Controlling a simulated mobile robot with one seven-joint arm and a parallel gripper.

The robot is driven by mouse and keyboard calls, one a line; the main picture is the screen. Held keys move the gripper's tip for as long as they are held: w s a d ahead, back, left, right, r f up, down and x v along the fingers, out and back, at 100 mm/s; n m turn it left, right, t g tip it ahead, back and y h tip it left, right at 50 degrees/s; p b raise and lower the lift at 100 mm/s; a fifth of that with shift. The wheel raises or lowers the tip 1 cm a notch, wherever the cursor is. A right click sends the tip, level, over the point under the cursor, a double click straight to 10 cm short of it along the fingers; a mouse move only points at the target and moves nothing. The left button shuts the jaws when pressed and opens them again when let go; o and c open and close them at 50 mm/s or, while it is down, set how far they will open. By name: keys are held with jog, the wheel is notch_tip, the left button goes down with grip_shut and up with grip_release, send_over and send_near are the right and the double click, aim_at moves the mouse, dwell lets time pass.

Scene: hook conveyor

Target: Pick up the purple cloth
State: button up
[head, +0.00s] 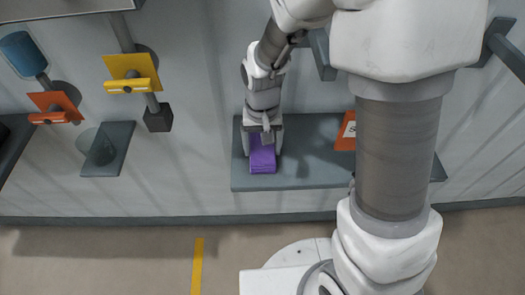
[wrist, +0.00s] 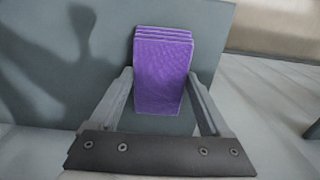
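The purple cloth (head: 262,157) is a folded, layered stack lying on a grey shelf (head: 310,178) against the wall. In the wrist view the cloth (wrist: 163,70) lies between the two fingers of my gripper (wrist: 160,85).
An orange sign (head: 346,131) stands on the same shelf to the right, partly behind my arm.

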aim_at(263, 150)
jog(key=c, duration=0.6)
jog(key=shift+o, duration=0.2)
notch_tip(263, 150, up, 10)
jog(key=p, duration=0.1)
jog(key=o, duration=0.8)
jog(key=shift+c, duration=0.2)
jog(key=c, duration=0.6)
jog(key=shift+s, duration=0.1)
